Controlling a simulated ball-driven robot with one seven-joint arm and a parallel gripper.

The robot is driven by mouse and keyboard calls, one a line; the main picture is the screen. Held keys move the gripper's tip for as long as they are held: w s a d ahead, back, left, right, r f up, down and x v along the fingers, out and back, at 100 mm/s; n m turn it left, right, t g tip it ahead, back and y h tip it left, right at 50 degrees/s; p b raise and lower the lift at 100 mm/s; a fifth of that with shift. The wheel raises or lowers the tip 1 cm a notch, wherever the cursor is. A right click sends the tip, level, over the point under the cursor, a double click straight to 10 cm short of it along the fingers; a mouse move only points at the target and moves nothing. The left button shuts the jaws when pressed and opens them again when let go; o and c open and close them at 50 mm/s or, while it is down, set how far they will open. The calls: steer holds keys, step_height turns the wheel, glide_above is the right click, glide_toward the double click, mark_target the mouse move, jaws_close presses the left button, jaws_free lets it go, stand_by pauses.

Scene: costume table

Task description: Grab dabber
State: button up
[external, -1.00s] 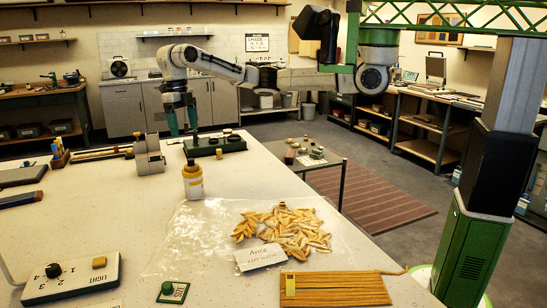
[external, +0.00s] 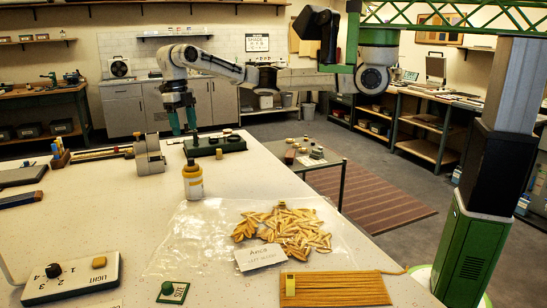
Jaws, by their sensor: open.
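I cannot tell for certain which item is the dabber. A likely one is the small bottle (external: 193,184) with a dark cap and a yellow and white label, standing upright on the white table. My gripper (external: 184,131) points down above the far part of the table, behind the bottle and apart from it. Its two teal fingers are spread with nothing visible between them. The fingers hang close to the left end of a dark green tray (external: 226,151) with several round dark-topped pots; whether they touch it is unclear.
A grey dispenser-like block (external: 150,158) stands left of the tray. A clear plastic sheet (external: 185,225) with yellow pieces and a name card (external: 260,257) lies in front. A wrapped yellow cord board (external: 335,289) and a knob panel (external: 70,279) are near the front edge.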

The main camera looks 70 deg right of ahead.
steer(key=w+d+f+m, duration=0.3)
steer(key=w+d+m, duration=0.1)
steer(key=d+m, duration=0.25)
steer(key=m+t, duration=0.1)
steer(key=m, duration=1.7)
glide_above(219, 155)
steer(key=shift+n, duration=0.25)
steer(key=f, duration=0.8)
steer(key=shift+w+d+f, duration=0.15)
steer(key=shift+w+f, duration=0.25)
steer(key=f, duration=0.4)
steer(key=shift+d+f, duration=0.2)
steer(key=shift+d, duration=0.1)
steer(key=shift+s+d+f+p, duration=0.1)
steer(key=shift+f+p, duration=0.35)
steer(key=shift+f, duration=1.2)
steer(key=shift+s+f+p, duration=0.1)
steer(key=shift+f+p, duration=0.3)
steer(key=shift+f, duration=1.25)
steer(key=shift+c, duration=0.3)
steer(key=c, duration=1.1)
